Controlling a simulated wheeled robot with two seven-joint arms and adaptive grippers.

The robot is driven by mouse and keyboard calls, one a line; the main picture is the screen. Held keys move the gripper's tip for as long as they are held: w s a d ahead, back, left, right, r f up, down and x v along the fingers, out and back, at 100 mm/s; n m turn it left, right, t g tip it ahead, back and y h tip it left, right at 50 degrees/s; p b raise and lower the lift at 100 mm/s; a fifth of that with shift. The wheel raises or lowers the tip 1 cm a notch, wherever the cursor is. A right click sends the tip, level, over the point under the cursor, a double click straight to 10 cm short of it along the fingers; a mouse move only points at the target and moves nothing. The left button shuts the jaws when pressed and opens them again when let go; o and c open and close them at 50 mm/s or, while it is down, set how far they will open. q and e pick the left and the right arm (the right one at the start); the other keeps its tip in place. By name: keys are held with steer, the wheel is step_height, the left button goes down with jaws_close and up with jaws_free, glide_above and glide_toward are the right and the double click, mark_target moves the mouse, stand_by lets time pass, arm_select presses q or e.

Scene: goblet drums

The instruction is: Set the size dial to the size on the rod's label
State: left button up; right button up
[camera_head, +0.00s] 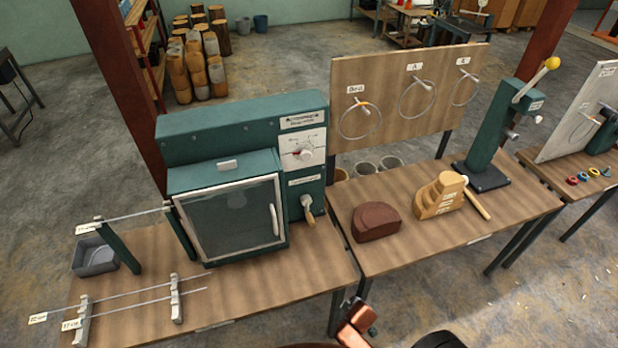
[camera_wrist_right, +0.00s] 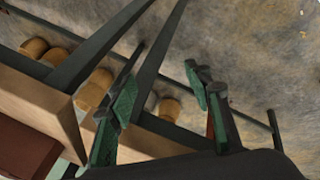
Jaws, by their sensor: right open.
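The size dial (camera_head: 304,153) is a pale knob on a white plate on the right part of the green machine (camera_head: 242,115). Its marks are too small to read. Two thin rods (camera_head: 125,298) lie on low stands at the front left of the table. Their white labels (camera_head: 38,318) are at the left ends; one seems to read 22 cm, but I cannot be sure. Another labelled rod (camera_head: 140,213) rests on green posts beside the machine. My right gripper (camera_wrist_right: 162,88) is open and empty in the right wrist view, beside the table edge. My left gripper is not in view.
The machine has a glass door (camera_head: 232,220) and a crank (camera_head: 308,210). A grey bin (camera_head: 95,256) is at left. The right table carries a brown block (camera_head: 375,222), a stepped wooden block (camera_head: 440,195) and a green lever press (camera_head: 495,135). A board (camera_head: 405,95) with hoops stands behind.

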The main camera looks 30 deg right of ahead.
steer(key=w+d+r+n+t+h+p, duration=0.15)
steer(key=w+r, duration=0.35)
steer(key=r, duration=0.7)
steer(key=n+t+p, duration=0.4)
steer(key=n+t, duration=0.8)
steer(key=n, duration=1.5)
glide_toward(307, 156)
steer(key=x, duration=0.2)
steer(key=shift+g+h, duration=0.25)
steer(key=p+x, duration=0.1)
steer(key=x, duration=0.5)
steer(key=shift+a+r, duration=0.15)
steer(key=shift+a, duration=0.05)
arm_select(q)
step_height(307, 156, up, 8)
arm_select(e)
steer(key=shift+w+d, duration=0.15)
steer(key=shift+w, duration=0.45)
steer(key=shift+c, duration=0.4)
steer(key=c, duration=1)
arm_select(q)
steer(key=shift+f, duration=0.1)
arm_select(e)
steer(key=shift+c, duration=0.2)
